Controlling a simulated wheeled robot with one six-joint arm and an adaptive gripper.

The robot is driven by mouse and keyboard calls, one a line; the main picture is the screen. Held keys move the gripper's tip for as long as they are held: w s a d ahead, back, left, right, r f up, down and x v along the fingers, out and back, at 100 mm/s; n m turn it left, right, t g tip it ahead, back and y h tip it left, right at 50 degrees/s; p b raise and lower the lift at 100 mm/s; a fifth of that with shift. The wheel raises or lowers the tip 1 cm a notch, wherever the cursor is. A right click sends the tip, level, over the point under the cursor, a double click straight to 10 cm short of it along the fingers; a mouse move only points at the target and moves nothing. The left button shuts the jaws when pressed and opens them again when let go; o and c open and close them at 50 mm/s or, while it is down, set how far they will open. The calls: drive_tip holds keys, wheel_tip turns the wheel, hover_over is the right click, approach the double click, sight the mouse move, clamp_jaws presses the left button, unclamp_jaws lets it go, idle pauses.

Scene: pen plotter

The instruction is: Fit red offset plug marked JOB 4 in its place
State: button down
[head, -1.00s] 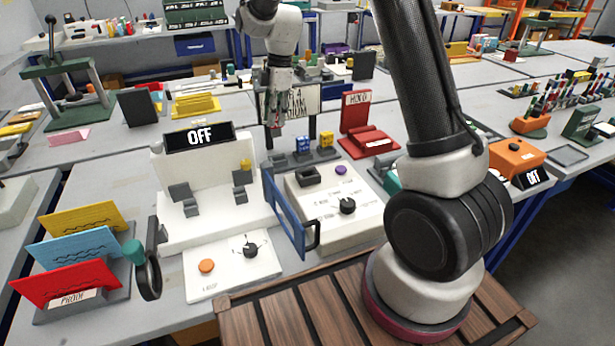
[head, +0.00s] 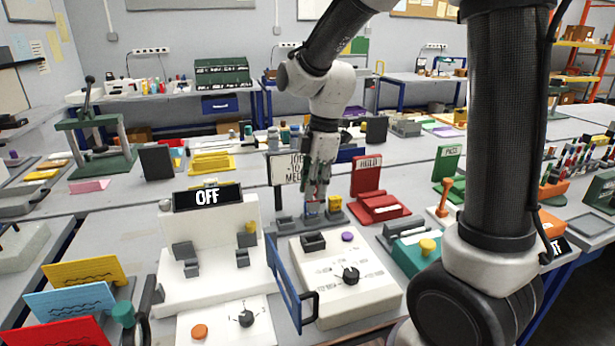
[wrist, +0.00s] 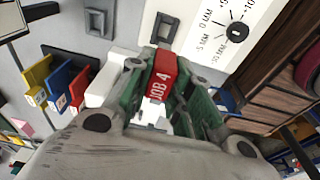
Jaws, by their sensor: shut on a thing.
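My gripper (wrist: 158,85) is shut on the red plug marked JOB 4 (wrist: 162,75), whose lettered face shows in the wrist view. The white control box (head: 365,297) stands nearer, with a dark square socket (head: 313,242), a purple button and a dial. The plug's lower end is hidden.
A blue-framed hinged flap (head: 283,282) stands upright at the box's left side. The white OFF machine (head: 215,235) is left of it. The red HOLD stand (head: 375,205) and a teal unit (head: 418,254) are to the right. A lettered sign (head: 290,172) stands behind my gripper.

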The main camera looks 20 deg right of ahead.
sight(314, 210)
drive_tip(key=shift+f, duration=4)
drive_tip(key=shift+f, duration=1.65)
drive_tip(key=c, duration=1.2)
unclamp_jaws()
drive_tip(key=r, duration=0.4)
drive_tip(key=d+r, duration=0.1)
drive_tip(key=r, duration=0.6)
drive_tip(key=shift+d+r, duration=0.4)
